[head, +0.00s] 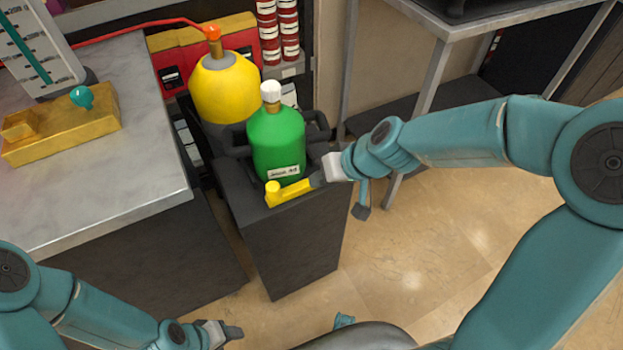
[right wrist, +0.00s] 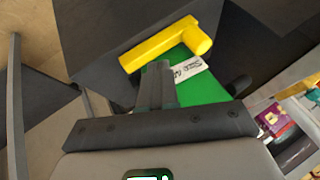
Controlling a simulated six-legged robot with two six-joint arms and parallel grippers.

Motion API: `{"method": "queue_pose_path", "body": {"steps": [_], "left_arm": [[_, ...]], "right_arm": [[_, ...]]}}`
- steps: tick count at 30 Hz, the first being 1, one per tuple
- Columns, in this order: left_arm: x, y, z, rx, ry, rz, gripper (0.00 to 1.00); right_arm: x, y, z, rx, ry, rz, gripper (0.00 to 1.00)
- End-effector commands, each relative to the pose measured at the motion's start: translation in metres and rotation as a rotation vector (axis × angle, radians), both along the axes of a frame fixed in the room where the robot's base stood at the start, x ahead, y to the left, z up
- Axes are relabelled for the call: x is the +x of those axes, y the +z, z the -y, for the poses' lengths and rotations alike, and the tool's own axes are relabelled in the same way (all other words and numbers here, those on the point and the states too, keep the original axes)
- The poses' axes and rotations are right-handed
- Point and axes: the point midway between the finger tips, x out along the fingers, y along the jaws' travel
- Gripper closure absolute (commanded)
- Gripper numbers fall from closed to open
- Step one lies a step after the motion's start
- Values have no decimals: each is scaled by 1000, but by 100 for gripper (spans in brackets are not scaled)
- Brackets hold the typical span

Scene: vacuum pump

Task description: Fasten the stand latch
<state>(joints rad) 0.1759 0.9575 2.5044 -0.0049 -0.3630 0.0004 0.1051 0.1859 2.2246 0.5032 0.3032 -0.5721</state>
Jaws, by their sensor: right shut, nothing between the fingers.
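The stand (head: 290,245) is a dark grey pedestal holding a green bottle (head: 277,140) with a white cap. A yellow latch (head: 290,191) lies across the front of the stand's top, before the bottle. The latch (right wrist: 165,45) shows whole in the right wrist view, with a thick knob at one end. My right gripper (head: 317,180) is shut and empty at the latch's right end. Its fingertips (right wrist: 159,68) are close to the latch; I cannot tell whether they touch. My left gripper (head: 228,332) is low at the bottom left, away from the stand; its jaw opening is unclear.
A yellow tank (head: 225,88) with an orange valve stands behind the bottle. A grey-topped bench (head: 130,190) on the left carries a yellow block (head: 65,130) with a teal knob. A metal-legged table (head: 423,85) stands behind my right arm. The floor right of the stand is clear.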

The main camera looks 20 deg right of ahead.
Motion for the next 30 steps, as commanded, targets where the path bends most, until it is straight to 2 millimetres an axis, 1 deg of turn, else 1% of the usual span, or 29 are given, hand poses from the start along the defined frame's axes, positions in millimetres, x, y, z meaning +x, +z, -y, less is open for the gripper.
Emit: {"method": "queue_pose_path", "body": {"steps": [1,3,6,10,15,30], "left_arm": [[0,7,0,0,0,0,44],[0,10,0,0,0,0,44],[0,14,0,0,0,0,44],[0,17,0,0,0,0,44],[0,17,0,0,0,0,44],[0,17,0,0,0,-1,44]], "right_arm": [[-4,12,4,-1,-3,4,100],[-9,23,8,-1,-2,5,100],[-17,35,14,-2,-3,3,100],[-24,46,20,-1,-1,2,100],[-28,50,23,-1,0,0,100],[-28,49,25,0,-1,-1,100]]}}
